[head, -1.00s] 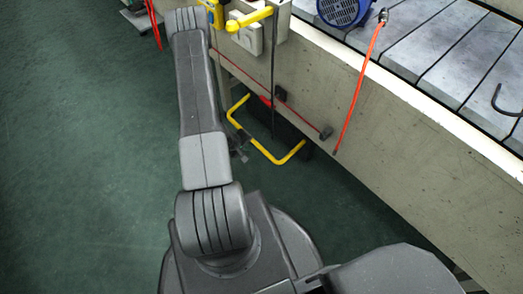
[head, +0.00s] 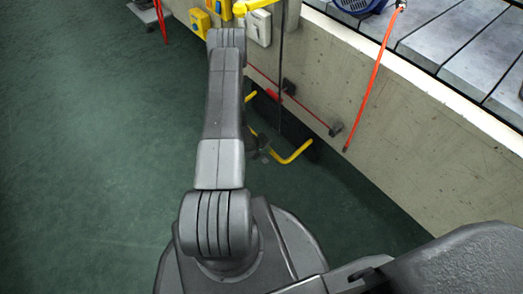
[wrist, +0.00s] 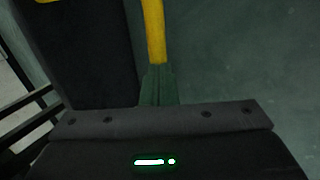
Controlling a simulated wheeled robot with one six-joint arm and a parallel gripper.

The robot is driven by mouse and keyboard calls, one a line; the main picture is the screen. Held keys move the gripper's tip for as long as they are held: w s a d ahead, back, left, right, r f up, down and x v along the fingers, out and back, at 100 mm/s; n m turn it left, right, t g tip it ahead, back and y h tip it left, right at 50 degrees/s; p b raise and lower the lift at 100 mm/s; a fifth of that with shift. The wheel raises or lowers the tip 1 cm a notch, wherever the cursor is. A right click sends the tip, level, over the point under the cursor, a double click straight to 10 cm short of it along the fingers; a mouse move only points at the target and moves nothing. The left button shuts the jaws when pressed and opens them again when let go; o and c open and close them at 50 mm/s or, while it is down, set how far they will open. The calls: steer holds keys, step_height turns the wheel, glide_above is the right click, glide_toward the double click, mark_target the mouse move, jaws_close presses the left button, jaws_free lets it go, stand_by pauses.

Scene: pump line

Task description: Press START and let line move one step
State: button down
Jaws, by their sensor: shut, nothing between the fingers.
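In the head view a yellow box (head: 199,22) with a small dark round part hangs at the top, left of my arm's far end. Another yellow box (head: 222,8) is cut by the top edge. A pale switch box (head: 259,27) is on the wall right of my arm. I cannot read any label, so I cannot tell which part is START. My gripper's dark body (wrist: 160,145) with a green light fills the bottom of the wrist view. Its fingertips are hidden in both views, and nothing held shows.
The conveyor's grey slats (head: 440,35) run along the right, above a concrete side wall (head: 400,130). An orange cord (head: 375,75) hangs down the wall. A bent yellow bar (head: 290,155) sits low beside it. Green floor (head: 90,150) is open on the left.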

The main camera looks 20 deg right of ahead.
steer(key=shift+d+f, duration=0.25)
steer(key=shift+f, duration=0.1)
steer(key=shift+w+d+f+b, duration=0.1)
steer(key=shift+d+f+b, duration=0.1)
steer(key=shift+f+b, duration=0.8)
steer(key=shift+w+d+f+b, duration=0.15)
steer(key=shift+f+b, duration=0.35)
steer(key=shift+f, duration=1.1)
steer(key=a+f+p+v, duration=0.1)
steer(key=p+v, duration=0.5)
steer(key=v, duration=0.8)
steer(key=shift+s+a, duration=0.35)
steer(key=shift+a, duration=0.2)
